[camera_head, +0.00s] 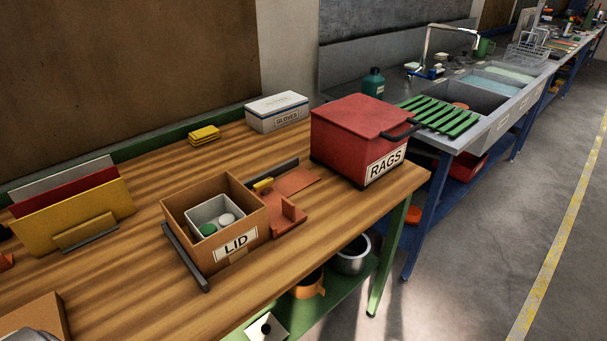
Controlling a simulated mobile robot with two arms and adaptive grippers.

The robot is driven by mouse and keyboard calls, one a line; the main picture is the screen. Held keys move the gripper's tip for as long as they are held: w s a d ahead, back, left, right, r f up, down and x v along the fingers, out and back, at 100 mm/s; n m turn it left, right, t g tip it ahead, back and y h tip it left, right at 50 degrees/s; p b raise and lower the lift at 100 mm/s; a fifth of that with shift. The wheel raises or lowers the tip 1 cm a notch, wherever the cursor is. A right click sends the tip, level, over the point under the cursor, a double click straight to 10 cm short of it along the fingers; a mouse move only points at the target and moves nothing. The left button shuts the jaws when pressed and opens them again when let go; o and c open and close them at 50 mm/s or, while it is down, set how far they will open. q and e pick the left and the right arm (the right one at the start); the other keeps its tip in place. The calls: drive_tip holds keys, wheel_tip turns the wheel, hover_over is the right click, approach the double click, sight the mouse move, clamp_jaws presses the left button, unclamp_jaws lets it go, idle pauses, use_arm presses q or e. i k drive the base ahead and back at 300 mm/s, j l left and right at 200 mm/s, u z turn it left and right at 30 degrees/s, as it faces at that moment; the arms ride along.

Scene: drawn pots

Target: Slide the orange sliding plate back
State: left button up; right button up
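The orange sliding plate (297,182) lies flat on the wooden workbench, just right of an open brown box (247,197) labelled LID. An upright orange block (292,213) stands at the plate's front part. A small yellow piece (263,185) is near its left back, beside the box wall. A dark rail (277,172) runs along the plate's back side, and another dark rail (185,258) lies along the box's left front side. The box hides whatever lies beneath or behind it. Neither of my grippers is in view.
The brown box holds a grey tray (203,213) with small round things. A red RAGS box (353,128) stands right of the plate, near the bench edge. A GLOVES box (277,112) and yellow pads (204,134) are behind. A file rack (85,205) stands left. Bare wood lies between.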

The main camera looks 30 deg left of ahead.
sight(283, 215)
drive_tip(key=k+l+u, duration=0.1)
drive_tip(key=k+u, duration=0.15)
drive_tip(key=k, duration=0.15)
drive_tip(key=k+u, duration=0.25)
drive_tip(key=k, duration=0.2)
